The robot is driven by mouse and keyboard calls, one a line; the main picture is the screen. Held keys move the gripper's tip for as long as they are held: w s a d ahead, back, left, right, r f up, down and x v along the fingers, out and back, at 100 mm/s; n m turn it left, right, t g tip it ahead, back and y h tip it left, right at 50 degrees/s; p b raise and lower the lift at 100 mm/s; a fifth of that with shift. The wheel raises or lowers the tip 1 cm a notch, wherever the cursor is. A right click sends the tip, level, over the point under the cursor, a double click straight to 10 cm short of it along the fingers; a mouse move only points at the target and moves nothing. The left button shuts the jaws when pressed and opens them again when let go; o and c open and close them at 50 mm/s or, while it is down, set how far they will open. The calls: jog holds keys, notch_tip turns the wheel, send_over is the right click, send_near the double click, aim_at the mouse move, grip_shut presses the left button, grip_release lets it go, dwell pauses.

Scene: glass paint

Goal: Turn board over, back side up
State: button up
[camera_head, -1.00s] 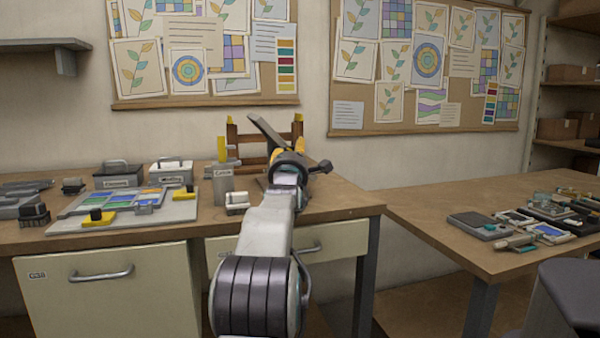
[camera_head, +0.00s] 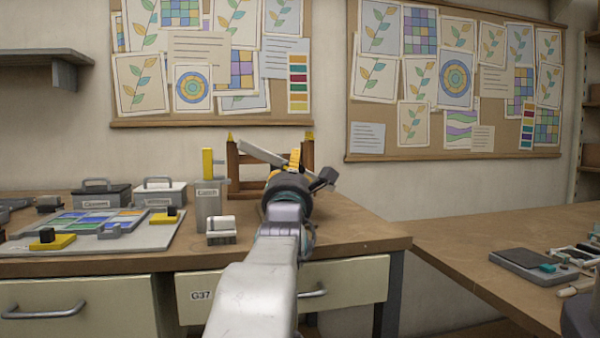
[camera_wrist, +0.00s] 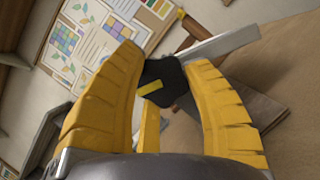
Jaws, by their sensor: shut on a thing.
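A thin pale grey board (camera_head: 258,150) shows nearly edge-on, tilted down to the right, in front of a wooden rack (camera_head: 233,170) with yellow-tipped posts. What looks like its edge also shows as a grey bar in the wrist view (camera_wrist: 218,45). My gripper (camera_head: 294,158), with yellow fingers in the wrist view (camera_wrist: 163,57), is shut on a black grip piece (camera_wrist: 165,78) with a yellow stripe. This piece seems to belong to the board, but the join is hard to see. My wrist hides the board's lower right part. I cannot tell which face is the back.
On the workbench (camera_head: 345,228) left of my arm stand a grey canister (camera_head: 208,205), a small white-topped block (camera_head: 221,230), two handled boxes (camera_head: 163,195) and a grey panel (camera_head: 30,243) with coloured pieces. A second table (camera_head: 470,240) at right holds tools. Bare bench lies right of my gripper.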

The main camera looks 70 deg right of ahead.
jog(key=shift+w+d+f, duration=0.15)
jog(key=shift+w+f, duration=0.1)
jog(key=shift+f, duration=0.35)
jog(key=o, duration=0.8)
jog(key=shift+c, duration=0.2)
jog(key=o, duration=0.3)
jog(key=shift+w, duration=0.2)
jog(key=shift+o, duration=1)
jog(key=shift+s+r, duration=0.15)
jog(key=shift+r, duration=0.05)
jog(key=v, duration=1.2)
jog(key=shift+s+r, duration=0.1)
